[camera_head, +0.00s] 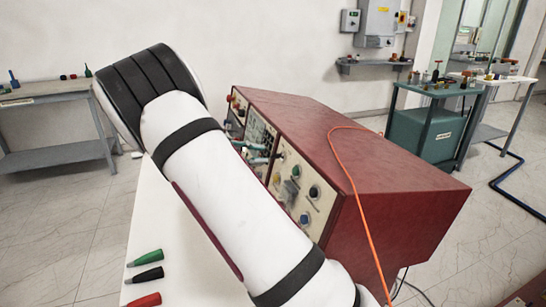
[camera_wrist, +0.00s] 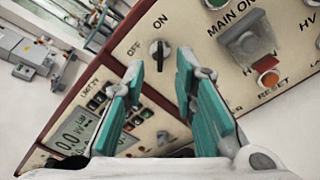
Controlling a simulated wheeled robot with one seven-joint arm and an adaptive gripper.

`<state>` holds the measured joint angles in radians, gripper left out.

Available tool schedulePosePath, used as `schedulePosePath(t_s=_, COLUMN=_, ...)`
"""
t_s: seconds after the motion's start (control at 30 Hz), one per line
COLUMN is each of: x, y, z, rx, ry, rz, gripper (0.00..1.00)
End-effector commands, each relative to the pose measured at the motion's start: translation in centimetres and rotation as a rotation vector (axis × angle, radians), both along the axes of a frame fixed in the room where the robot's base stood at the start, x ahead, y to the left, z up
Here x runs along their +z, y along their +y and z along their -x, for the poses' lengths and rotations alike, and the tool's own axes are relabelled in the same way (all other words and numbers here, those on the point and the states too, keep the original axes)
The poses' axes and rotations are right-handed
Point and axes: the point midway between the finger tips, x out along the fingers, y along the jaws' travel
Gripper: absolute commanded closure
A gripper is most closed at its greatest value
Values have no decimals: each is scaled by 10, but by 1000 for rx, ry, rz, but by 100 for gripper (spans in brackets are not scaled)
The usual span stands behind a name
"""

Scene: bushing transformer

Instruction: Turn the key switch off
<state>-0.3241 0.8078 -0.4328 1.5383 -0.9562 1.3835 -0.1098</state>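The key switch (camera_wrist: 159,50) is a dark round switch with a small upright handle on the cream panel in the wrist view. "OFF" is printed to its left and "ON" just above it; the handle appears to point towards "ON". My gripper (camera_wrist: 160,62) has two teal fingers, spread apart with nothing between them. The fingertips lie on either side of the switch in the picture; I cannot tell how far they are from the panel. In the head view my gripper (camera_head: 252,153) shows at the panel, and my arm hides part of the panel. The key switch cannot be made out there.
The panel belongs to a red box (camera_head: 410,150) on a white table (camera_head: 180,230). An orange cable (camera_head: 347,175) crosses the box top. Green, black and red plugs (camera_head: 150,273) lie on the table. The "MAIN ON" switch (camera_wrist: 248,42) and "RESET" button (camera_wrist: 268,79) are right of the fingers.

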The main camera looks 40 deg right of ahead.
Motion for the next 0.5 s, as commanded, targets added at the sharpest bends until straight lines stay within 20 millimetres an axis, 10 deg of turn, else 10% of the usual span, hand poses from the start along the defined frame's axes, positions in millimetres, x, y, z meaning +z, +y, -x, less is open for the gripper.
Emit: schedulePosePath(t_s=0.5, x=-17, y=-58, z=14, rx=1, ry=0, rz=1, gripper=74)
